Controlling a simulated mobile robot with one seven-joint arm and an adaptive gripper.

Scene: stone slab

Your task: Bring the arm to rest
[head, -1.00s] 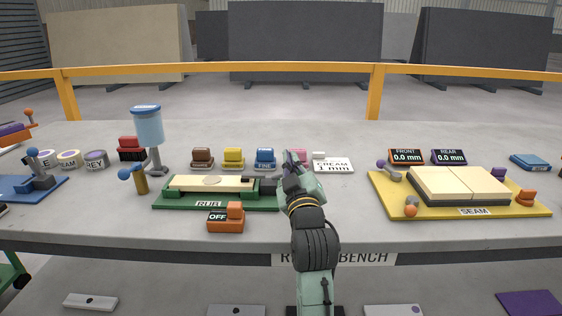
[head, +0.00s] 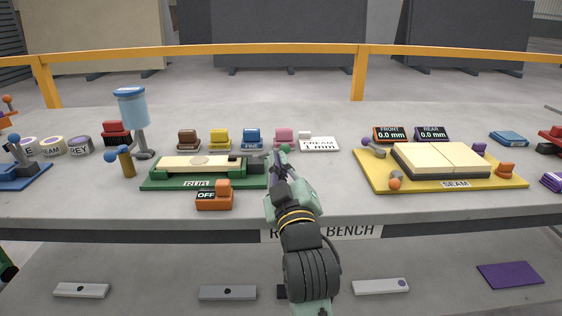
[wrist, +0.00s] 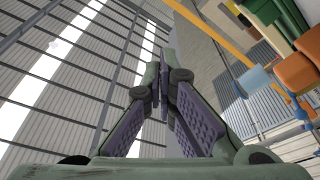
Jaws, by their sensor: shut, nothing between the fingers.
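My gripper (head: 281,160) is at the end of my raised arm, in front of the middle of the bench (head: 345,204) in the head view.
The yellow SEAM fixture (head: 372,178) with cream slabs is to the right. A blue-topped dispenser (head: 132,108) stands at the left. Several coloured blocks line the back.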

